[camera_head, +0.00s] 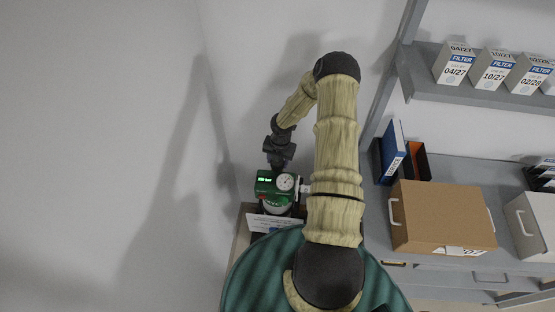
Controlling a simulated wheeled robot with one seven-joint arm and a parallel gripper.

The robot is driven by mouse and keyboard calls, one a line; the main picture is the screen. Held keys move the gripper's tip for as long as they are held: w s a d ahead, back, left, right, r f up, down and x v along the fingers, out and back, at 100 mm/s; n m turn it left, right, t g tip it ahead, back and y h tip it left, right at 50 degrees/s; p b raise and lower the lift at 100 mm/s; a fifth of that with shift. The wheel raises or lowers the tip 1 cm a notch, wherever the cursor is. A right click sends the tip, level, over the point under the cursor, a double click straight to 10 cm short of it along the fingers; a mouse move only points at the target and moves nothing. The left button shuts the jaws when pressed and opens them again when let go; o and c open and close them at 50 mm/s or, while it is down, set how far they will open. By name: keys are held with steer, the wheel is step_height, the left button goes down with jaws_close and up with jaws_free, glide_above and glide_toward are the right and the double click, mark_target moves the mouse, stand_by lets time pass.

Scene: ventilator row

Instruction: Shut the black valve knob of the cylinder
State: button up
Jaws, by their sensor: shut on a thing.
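My gripper (277,167) points down onto the valve head from above. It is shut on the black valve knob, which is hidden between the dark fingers. I cannot tell from this view how far the knob is turned.
A white label or sheet (268,222) is at the cylinder's front. To the right, a grey counter holds a brown box (441,217), blue and orange binders, and a white box (533,222). Filter boxes (494,69) stand on a shelf above. A bare wall is at left.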

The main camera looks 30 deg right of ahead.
mark_target(281, 163)
stand_by(0.4)
steer(key=o, duration=1)
steer(key=shift+r, duration=0.1)
steer(key=r+b, duration=0.1)
steer(key=r, duration=0.4)
steer(key=r+b, duration=0.1)
steer(key=r, duration=0.5)
steer(key=r+b, duration=0.1)
steer(key=r, duration=0.5)
steer(key=shift+s+d+r, duration=0.1)
steer(key=shift+s+d, duration=0.3)
